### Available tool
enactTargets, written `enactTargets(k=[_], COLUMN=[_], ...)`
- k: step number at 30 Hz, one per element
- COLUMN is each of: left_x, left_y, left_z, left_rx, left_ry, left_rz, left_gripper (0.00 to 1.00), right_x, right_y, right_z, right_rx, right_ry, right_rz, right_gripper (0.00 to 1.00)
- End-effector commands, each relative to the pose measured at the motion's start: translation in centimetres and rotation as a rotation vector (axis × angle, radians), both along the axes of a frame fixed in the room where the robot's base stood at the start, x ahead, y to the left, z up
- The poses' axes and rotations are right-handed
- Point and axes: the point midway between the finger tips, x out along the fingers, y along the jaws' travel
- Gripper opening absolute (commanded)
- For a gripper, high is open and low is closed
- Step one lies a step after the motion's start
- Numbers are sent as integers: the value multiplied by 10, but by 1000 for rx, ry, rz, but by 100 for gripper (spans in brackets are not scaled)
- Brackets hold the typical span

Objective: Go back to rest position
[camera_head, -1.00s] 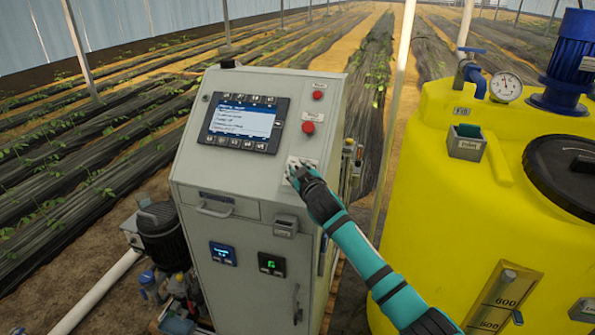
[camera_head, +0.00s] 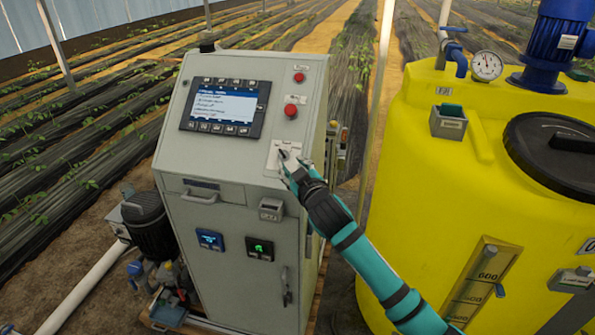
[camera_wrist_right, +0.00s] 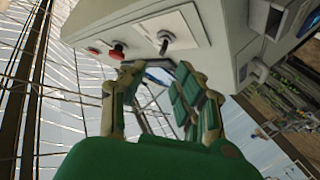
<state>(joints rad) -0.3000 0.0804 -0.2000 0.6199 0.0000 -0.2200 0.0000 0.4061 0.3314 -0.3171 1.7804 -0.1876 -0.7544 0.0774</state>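My right gripper (camera_head: 291,172) is in front of the control cabinet's sloped panel, at the right. It overlaps the lower edge of a white plate (camera_head: 277,156) with a dark rotary switch. In the right wrist view, my gripper (camera_wrist_right: 157,72) has its fingers spread with nothing between them. The rotary switch (camera_wrist_right: 165,40) is just beyond the fingertips, with a gap that looks small. My left gripper is not in view.
The grey cabinet (camera_head: 227,263) has a lit screen (camera_head: 224,106) and red buttons (camera_head: 291,111). A yellow tank (camera_head: 410,215) with a gauge (camera_head: 487,65) stands close to the right of my right arm. A pump (camera_head: 148,225) stands left of the cabinet.

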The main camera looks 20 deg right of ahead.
Motion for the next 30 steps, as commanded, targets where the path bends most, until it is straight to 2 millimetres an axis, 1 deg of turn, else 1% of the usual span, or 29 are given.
enactTargets(k=[1,3,6,20,22,23,26,29,30], left_x=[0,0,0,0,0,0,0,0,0], left_y=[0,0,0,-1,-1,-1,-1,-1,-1], left_z=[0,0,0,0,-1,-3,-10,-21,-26], left_rx=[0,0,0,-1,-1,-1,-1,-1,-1], left_ry=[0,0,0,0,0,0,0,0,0], left_rz=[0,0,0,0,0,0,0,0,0], left_gripper=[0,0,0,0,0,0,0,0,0], right_x=[-7,-13,-19,-20,-20,-19,-19,-22,-25], right_y=[0,0,0,0,-1,-1,-3,-8,-10], right_z=[0,2,2,3,-3,-9,-48,-113,-143], right_rx=[-1,-1,-1,-1,0,1,9,22,27], right_ry=[1,0,0,0,8,16,67,151,190], right_rz=[0,0,-1,-1,-1,-2,-6,-13,-16], right_gripper=[32,32,32,32,32,32,32,32,32])
